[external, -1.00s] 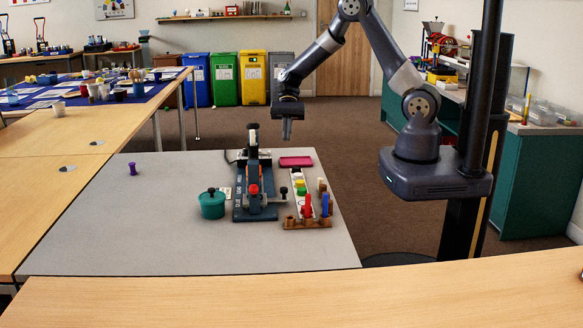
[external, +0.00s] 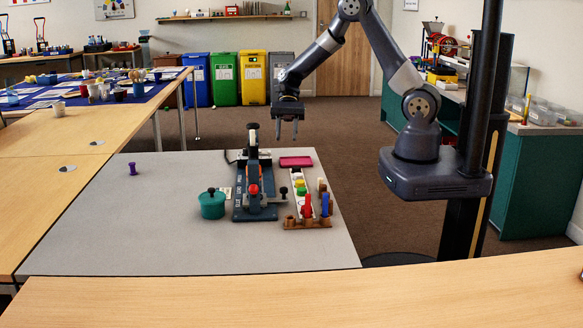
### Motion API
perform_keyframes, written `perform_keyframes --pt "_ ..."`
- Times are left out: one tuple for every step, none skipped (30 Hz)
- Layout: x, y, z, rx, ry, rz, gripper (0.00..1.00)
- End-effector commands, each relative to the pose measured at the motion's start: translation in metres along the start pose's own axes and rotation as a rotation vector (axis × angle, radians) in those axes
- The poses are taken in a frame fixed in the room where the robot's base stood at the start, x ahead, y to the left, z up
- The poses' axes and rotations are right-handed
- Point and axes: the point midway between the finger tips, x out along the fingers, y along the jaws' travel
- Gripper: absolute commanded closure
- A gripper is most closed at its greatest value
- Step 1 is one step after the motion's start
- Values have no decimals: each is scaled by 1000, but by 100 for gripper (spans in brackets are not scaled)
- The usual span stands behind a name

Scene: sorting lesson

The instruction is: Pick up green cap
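A small green cap (external: 300,183) sits on a narrow white strip (external: 298,206) on the grey table, right of the blue-grey press. It is small in the picture, and its exact shape is hard to tell. A yellow piece (external: 300,192) is beside it on the strip. My gripper (external: 287,138) hangs in the air with its fingers pointing down, above and behind the strip in the picture. Its two fingers are apart, with nothing between them.
The blue-grey press (external: 254,190) with a red knob stands close left of the strip. A teal lidded pot (external: 212,206), a magenta tray (external: 296,162), a wooden peg rack (external: 307,223) and a purple piece (external: 133,169) share the table (external: 130,230). Its left part is mostly clear.

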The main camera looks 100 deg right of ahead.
Motion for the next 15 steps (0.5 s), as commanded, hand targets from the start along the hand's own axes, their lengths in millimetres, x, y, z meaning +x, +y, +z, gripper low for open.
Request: perform_keyframes --pt "0 0 0 0 0 0 62" --pt "0 0 0 0 0 0 62" --pt "0 0 0 0 0 0 62" --pt "0 0 0 0 0 0 62" --pt "0 0 0 0 0 0 62" --pt "1 0 0 1 -2 0 62" --pt "2 2 -1 3 -6 -1 62" --pt "5 3 -3 6 -13 -2 62" --pt "10 7 -5 11 -29 -5 62" --pt "15 11 -7 15 -45 -7 62" --pt "21 16 -10 22 -65 -12 62" --pt "29 23 -13 33 -96 -19 62" --pt "36 29 -16 43 -123 -28 62" --pt "43 35 -18 51 -152 -38 62" --pt "52 43 -20 64 -192 -52 62"
